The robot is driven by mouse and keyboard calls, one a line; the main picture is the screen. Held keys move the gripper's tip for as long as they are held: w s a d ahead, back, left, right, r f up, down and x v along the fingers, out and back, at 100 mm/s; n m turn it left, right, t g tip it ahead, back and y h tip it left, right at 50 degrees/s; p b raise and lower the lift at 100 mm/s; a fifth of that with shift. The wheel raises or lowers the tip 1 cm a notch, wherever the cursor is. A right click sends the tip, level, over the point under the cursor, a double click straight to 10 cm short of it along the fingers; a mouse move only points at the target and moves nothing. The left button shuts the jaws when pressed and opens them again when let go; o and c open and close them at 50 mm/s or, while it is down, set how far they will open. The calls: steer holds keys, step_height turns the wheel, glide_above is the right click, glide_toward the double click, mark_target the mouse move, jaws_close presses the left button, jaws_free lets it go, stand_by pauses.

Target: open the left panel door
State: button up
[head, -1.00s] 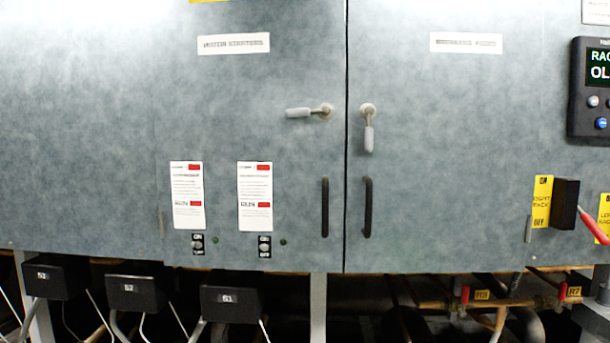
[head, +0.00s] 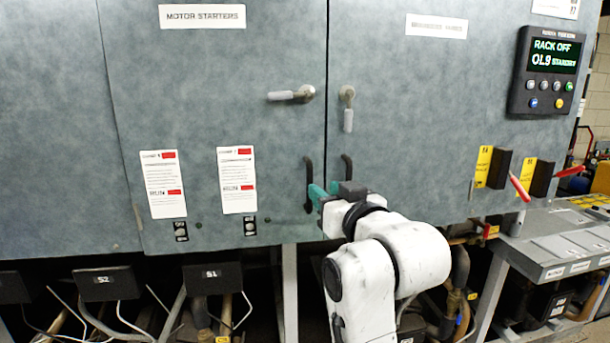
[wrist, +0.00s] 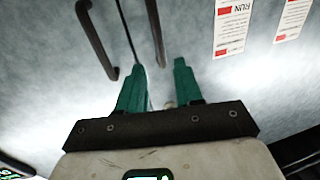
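The left panel door (head: 220,110), labelled MOTOR STARTERS, is shut flush beside the right door (head: 420,120). Its lever latch (head: 292,94) lies horizontal. Its dark vertical bar handle (head: 308,184) is near the door's right edge, partly covered by my gripper in the head view. My gripper (head: 316,194) is at this handle. In the wrist view my gripper (wrist: 161,66) has its two teal fingers apart, with the end of the left door's handle (wrist: 156,34) showing between the fingertips. I cannot tell whether they touch it.
The right door has its own bar handle (head: 348,168), close beside my gripper, and a vertical lever latch (head: 347,108). A control display (head: 545,70) is at the upper right. Black boxes (head: 212,277) and pipes are below the doors. A grey bench (head: 560,240) stands at the right.

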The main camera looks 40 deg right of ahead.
mark_target(311, 180)
steer(key=p+x, duration=0.1)
steer(key=x, duration=0.7)
steer(key=shift+w+d+p, duration=0.1)
steer(key=shift+w+p, duration=0.2)
steer(key=shift+p, duration=0.1)
jaws_close()
